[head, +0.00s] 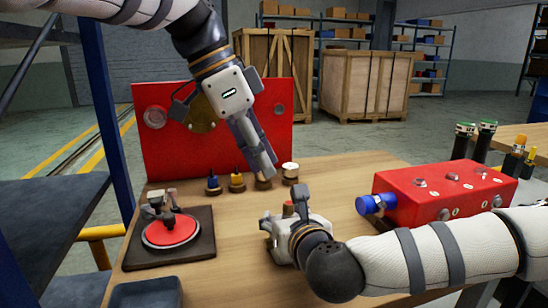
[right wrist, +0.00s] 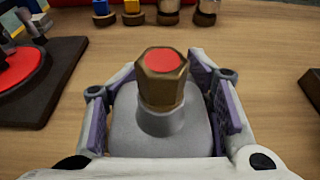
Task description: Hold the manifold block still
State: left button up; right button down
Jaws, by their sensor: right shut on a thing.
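The manifold block (right wrist: 160,125) is a grey rounded body with a brass hex fitting (right wrist: 165,85) that has a red top, upright in the right wrist view. My right gripper (head: 292,218) is shut on it low over the bench, with a purple-padded finger on either side. In the head view the gripper mostly hides the block; only the fitting's red top (head: 288,208) shows. My left gripper (head: 263,165) is higher, pointing down in front of the red panel, above several small fittings. Its fingers are seen edge-on, so its opening is unclear.
A red box with a blue cap (head: 440,190) stands right of my right gripper. A black plate (head: 185,250) with a red disc is at the left. Small fittings (head: 237,183) line the back by the red panel (head: 160,170). Bare wooden bench (head: 235,270) shows between.

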aim_at(288, 203)
pick_arm(q)
jog(key=shift+t, duration=0.3)
jog(key=x, duration=0.6)
jog(key=w+x, duration=0.1)
jog(key=x, duration=0.2)
jog(key=shift+w+d+f, duration=0.1)
jog(key=shift+d+f, duration=0.1)
jog(key=shift+d, duration=0.05)
grip_shut()
jog(key=shift+o, duration=1.2)
grip_release()
